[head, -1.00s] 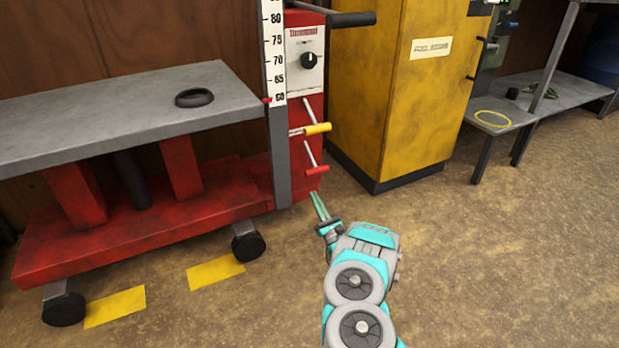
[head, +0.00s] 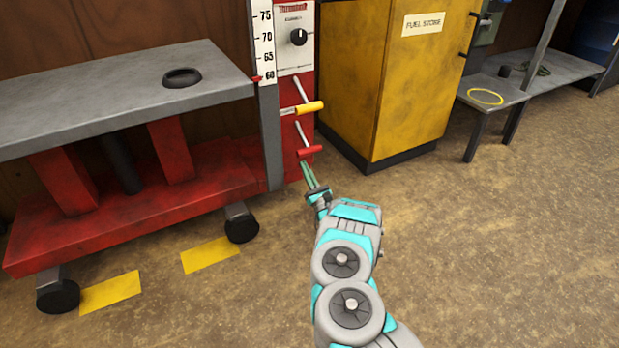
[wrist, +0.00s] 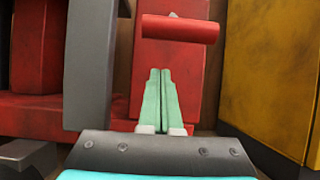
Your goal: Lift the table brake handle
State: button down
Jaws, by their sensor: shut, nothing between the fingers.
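Two lever handles stick out of the red end panel of the lift table: a yellow grip (head: 309,107) above and a red grip (head: 309,151) below, each on a thin metal rod. No label shows which one is the brake. My gripper (head: 308,168) is shut and empty, with its green fingers just below the red grip in the head view. In the wrist view the red grip (wrist: 180,29) lies across the top, slightly right of centre. The closed fingertips (wrist: 160,73) appear below it with a visible gap. The yellow grip is out of the wrist view.
The grey lift table (head: 100,90) on its red wheeled base is at left, with a dark ring (head: 182,77) on top. A grey post (head: 270,140) stands left of the handles. A yellow fuel cabinet (head: 395,100) stands close on their right. Floor at right is open.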

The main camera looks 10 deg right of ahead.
aim_at(303, 137)
jog(key=x, duration=0.5)
jog(key=shift+d+r, duration=0.1)
jog(key=shift+r, duration=0.1)
jog(key=shift+s+d+r, duration=0.2)
jog(key=shift+s, duration=0.35)
jog(key=shift+s+d+r, duration=0.15)
jog(key=shift+s+r, duration=0.05)
jog(key=shift+s, duration=0.3)
jog(key=shift+s+d+r, duration=0.2)
jog(key=shift+s+r, duration=0.05)
jog(key=shift+s, duration=0.3)
jog(key=shift+d+r, duration=0.1)
